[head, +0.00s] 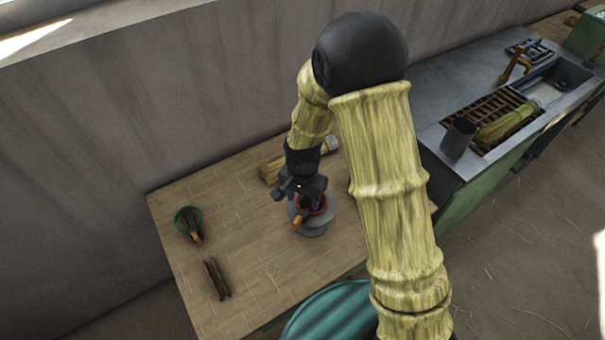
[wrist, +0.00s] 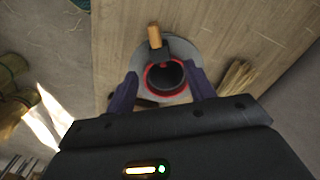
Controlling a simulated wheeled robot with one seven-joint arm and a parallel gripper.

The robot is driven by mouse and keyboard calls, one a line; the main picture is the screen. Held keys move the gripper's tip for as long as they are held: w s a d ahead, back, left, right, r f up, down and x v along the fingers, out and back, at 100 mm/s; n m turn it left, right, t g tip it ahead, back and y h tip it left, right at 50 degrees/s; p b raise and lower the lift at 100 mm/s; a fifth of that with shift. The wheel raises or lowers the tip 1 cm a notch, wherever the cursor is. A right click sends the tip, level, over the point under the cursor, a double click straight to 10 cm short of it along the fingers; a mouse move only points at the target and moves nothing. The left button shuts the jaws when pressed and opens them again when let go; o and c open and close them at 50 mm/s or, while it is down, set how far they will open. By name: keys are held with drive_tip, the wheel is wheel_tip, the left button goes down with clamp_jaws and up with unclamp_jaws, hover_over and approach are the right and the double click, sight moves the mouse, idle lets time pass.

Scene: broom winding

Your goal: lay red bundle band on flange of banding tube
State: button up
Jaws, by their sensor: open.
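The red bundle band (wrist: 148,84) rings the dark mouth of the banding tube in the wrist view. In the head view a red arc of the band (head: 324,208) shows under my gripper. The banding tube (wrist: 165,74) has a grey round flange (head: 313,232) around it and stands on the wooden table. My gripper (wrist: 163,85) is open, one purple finger at each side of the tube and band. Whether the band rests flat on the flange or touches the fingers, I cannot tell. A wooden-handled piece (wrist: 154,36) sits at the flange's edge.
A green ring (head: 188,219) with dark sticks and two dark sticks (head: 216,279) lie on the table's left. A straw bundle (head: 272,170) lies behind the tube. A grey sink counter (head: 440,130) stands at right. The table's front middle is clear.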

wheel_tip(320, 180, up, 11)
drive_tip(key=shift+b, duration=0.4)
drive_tip(key=shift+f, duration=0.1)
drive_tip(key=s+d+r+n+t, duration=0.1)
drive_tip(key=s+d, duration=0.3)
drive_tip(key=d, duration=0.4)
drive_tip(key=s+d+r+n+t, duration=0.1)
drive_tip(key=s+d+n, duration=0.3)
drive_tip(key=d, duration=0.4)
drive_tip(key=shift+s+d+r+t, duration=0.25)
drive_tip(key=shift+s+d+t, duration=0.05)
drive_tip(key=shift+d, duration=0.1)
